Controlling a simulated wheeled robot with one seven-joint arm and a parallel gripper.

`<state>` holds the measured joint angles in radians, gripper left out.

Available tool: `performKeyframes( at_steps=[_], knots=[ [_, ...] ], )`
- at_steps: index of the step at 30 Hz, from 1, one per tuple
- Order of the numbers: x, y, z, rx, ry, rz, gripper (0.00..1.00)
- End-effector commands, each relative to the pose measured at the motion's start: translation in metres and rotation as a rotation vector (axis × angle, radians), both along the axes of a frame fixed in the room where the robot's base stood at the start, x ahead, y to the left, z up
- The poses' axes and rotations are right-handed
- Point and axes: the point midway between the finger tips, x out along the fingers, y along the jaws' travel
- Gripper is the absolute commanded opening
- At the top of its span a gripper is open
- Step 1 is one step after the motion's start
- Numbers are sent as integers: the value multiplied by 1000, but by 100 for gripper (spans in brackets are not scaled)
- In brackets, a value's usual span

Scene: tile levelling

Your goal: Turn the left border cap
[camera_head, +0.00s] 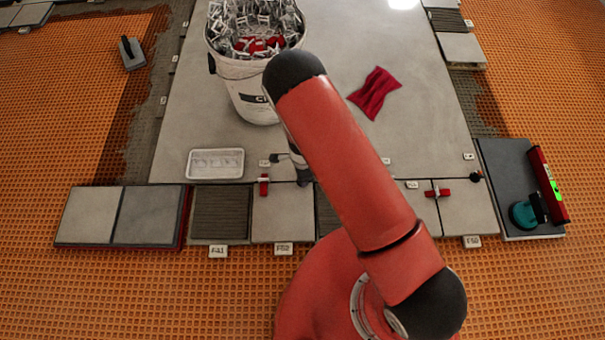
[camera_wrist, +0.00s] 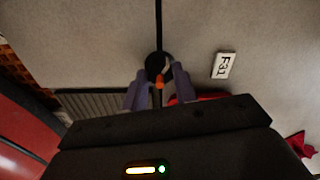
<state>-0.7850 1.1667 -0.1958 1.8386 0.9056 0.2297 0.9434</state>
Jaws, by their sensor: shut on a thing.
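The left border cap (camera_wrist: 154,64) is a dark round knob on a tile joint in the wrist view. An orange piece shows at its near side. My gripper (camera_wrist: 160,78) is shut on it, with one grey finger at each side. In the head view my gripper (camera_head: 303,180) reaches down to the tile edge left of my arm, and the cap it holds cannot be made out there. A second dark cap (camera_head: 476,176) sits on a joint at the right.
A red level (camera_head: 548,184) and teal suction cup (camera_head: 523,215) are at right.

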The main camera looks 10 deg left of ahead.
Motion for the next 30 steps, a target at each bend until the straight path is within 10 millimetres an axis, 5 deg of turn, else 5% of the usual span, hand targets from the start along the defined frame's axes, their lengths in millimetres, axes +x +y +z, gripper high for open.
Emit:
performKeyframes(
  at_steps=[12,28,29,30],
  knots=[
    [0,0,1,0,-1,-183,5],
    [0,0,0,0,-1,-207,5],
    [0,0,0,0,-1,-207,29],
    [0,0,0,0,-1,-207,35]
  ],
)
